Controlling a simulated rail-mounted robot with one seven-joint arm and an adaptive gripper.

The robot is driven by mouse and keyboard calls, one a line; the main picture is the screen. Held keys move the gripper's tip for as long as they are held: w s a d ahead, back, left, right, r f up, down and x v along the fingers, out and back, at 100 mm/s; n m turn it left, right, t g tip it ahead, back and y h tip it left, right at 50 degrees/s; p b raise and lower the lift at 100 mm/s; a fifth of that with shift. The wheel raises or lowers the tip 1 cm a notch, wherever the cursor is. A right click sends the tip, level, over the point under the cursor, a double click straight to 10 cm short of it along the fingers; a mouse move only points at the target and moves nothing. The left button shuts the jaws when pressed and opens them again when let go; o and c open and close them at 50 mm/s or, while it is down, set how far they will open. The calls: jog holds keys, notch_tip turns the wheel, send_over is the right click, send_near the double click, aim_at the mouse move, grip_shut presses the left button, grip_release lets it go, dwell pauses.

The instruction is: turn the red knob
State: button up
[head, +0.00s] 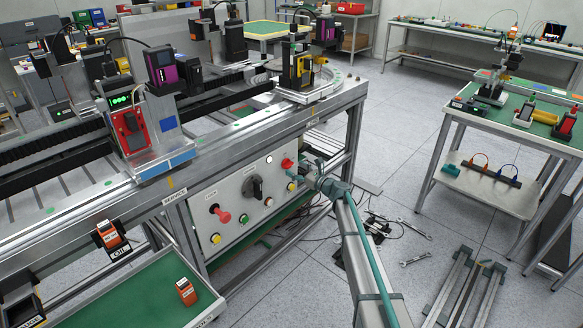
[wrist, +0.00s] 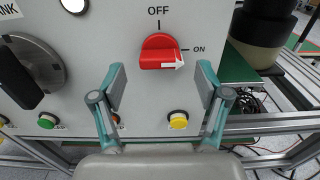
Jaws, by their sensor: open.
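The red knob (wrist: 158,50) sits on a pale panel (wrist: 110,25) in the wrist view, between and beyond my gripper's fingertips. The knob also shows in the head view (head: 287,163), on the panel's right end. My gripper (wrist: 161,82) is open, with one finger to each side below the knob. Nothing is between the fingers, and I see no contact with the knob. In the head view my gripper (head: 308,176) is in front of the panel, just right of the knob.
Below the knob is a yellow button (wrist: 178,120). A black rotary switch (wrist: 28,75) and a green button (wrist: 47,120) are to the left. A dark cylinder (wrist: 262,30) stands right of the panel. Tools and cables (head: 375,225) lie on the floor.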

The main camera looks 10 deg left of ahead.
aim_at(288, 165)
jog(key=shift+x, duration=1.45)
jog(key=c, duration=1.2)
jog(key=shift+o, duration=0.2)
jog(key=shift+f+n+b, duration=0.15)
jog(key=shift+n+b, duration=0.15)
jog(key=shift+b, duration=0.3)
jog(key=n+b, duration=1.7)
jog(key=b, duration=0.5)
jog(key=shift+n, duration=0.3)
